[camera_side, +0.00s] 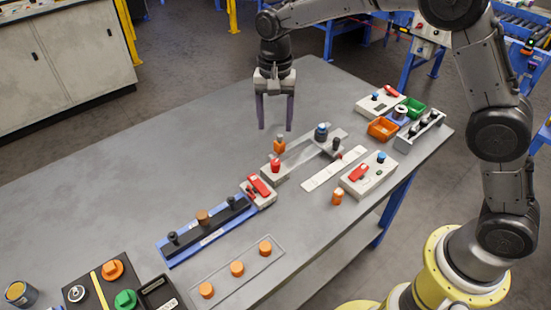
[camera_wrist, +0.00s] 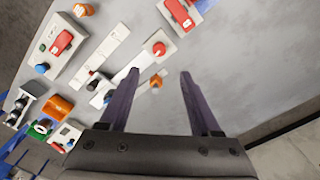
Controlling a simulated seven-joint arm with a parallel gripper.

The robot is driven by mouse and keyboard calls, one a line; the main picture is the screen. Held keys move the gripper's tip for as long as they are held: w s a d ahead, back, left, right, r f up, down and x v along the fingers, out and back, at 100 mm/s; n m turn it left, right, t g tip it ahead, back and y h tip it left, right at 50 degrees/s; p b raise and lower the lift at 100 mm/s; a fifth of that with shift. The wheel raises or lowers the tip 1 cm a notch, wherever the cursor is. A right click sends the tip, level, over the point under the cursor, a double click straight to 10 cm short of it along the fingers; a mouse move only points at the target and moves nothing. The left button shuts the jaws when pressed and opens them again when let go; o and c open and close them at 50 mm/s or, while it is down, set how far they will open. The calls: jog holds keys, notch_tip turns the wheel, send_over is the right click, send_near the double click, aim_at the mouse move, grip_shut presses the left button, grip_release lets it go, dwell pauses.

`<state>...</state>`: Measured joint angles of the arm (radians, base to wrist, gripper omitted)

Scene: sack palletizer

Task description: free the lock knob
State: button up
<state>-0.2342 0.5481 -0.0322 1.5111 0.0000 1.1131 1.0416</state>
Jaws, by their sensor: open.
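A grey slotted fixture (camera_side: 298,152) lies on the table, with a red knob (camera_side: 275,165) at its near end and a blue-topped black knob (camera_side: 321,131) and a dark knob (camera_side: 336,144) at its far end. An orange knob (camera_side: 279,144) stands at its back edge. The pictures do not settle which is the lock knob. My gripper (camera_side: 276,129) is open and empty, pointing down above the table behind the fixture. In the wrist view, the orange knob (camera_wrist: 155,82) shows between my fingers (camera_wrist: 160,74), and the red knob (camera_wrist: 159,49) lies just beyond the fingertips.
A white strip (camera_side: 334,169) and a box with a red lever (camera_side: 369,176) lie to the right. Bins (camera_side: 383,127) stand at the far right. The table's left side is clear.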

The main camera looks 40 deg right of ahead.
aim_at(275, 161)
notch_tip(275, 161, down, 13)
jog(key=shift+r, duration=0.1)
dwell(0.3)
grip_shut()
